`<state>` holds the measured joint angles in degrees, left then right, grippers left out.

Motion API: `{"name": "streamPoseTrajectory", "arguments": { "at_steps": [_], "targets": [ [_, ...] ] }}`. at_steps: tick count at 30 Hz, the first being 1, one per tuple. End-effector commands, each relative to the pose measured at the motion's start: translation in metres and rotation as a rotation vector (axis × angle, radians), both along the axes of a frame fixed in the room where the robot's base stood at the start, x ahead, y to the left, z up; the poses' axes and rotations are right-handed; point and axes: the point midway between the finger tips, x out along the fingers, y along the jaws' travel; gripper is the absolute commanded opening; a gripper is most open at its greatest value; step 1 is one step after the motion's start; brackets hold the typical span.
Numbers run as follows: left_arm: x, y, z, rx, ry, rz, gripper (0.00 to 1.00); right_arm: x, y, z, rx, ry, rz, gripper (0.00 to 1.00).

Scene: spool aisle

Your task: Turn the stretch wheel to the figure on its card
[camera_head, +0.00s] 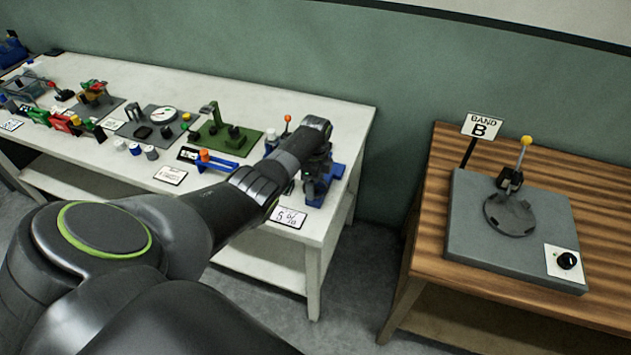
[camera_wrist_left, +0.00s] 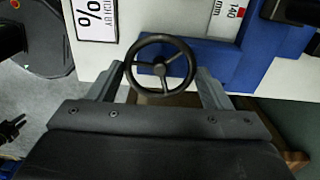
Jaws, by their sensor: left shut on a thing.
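The stretch wheel (camera_wrist_left: 161,64) is a small dark three-spoked handwheel, in the left wrist view at the blue stretch device (camera_head: 326,186). My left gripper (camera_wrist_left: 160,77) is shut on the wheel, one grey finger on each side of its rim. In the head view my left arm reaches over the white table, and this gripper (camera_head: 318,165) hides the wheel. The card (camera_head: 289,217) beside the device reads 5 %; its end also shows in the left wrist view (camera_wrist_left: 97,18). A scale strip (camera_wrist_left: 226,16) shows 140 and mm; no pointer is readable. A dark forked shape at lower left may be my right gripper (camera_wrist_left: 13,131).
The white table (camera_head: 230,88) carries several other devices leftward, including a green stand (camera_head: 222,140) and a dial plate (camera_head: 160,118). A wooden table (camera_head: 440,180) at right holds a grey plate with a lever and a BAND B sign (camera_head: 481,127). Floor separates the tables.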

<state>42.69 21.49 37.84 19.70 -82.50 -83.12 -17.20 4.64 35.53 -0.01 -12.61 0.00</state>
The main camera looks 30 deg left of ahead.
Motion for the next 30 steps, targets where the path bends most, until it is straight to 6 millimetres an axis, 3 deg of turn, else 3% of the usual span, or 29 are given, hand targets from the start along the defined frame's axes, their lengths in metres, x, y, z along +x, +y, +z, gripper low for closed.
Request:
{"name": "streamPoseTrajectory", "arguments": {
  "at_steps": [8,9,14,23,30],
  "targets": [
    [0.001,0.000,0.001,-0.002,-0.001,0.000,0.50,0.000,0.000,0.000,0.000,0.000,0.000,0.36],
    [0.001,0.000,0.001,-0.002,-0.001,0.000,0.75,0.000,0.000,0.000,0.000,0.000,0.000,0.36],
    [0.000,0.000,0.000,-0.001,-0.001,0.001,0.94,0.000,0.000,0.000,0.000,0.000,0.000,0.36],
    [0.000,0.000,0.001,0.000,-0.001,0.001,0.94,0.000,0.000,0.000,0.000,0.000,0.000,0.36],
    [0.001,0.000,0.022,0.001,-0.004,0.001,0.94,0.000,0.000,0.003,0.000,0.000,0.000,0.36]
  ]
}}
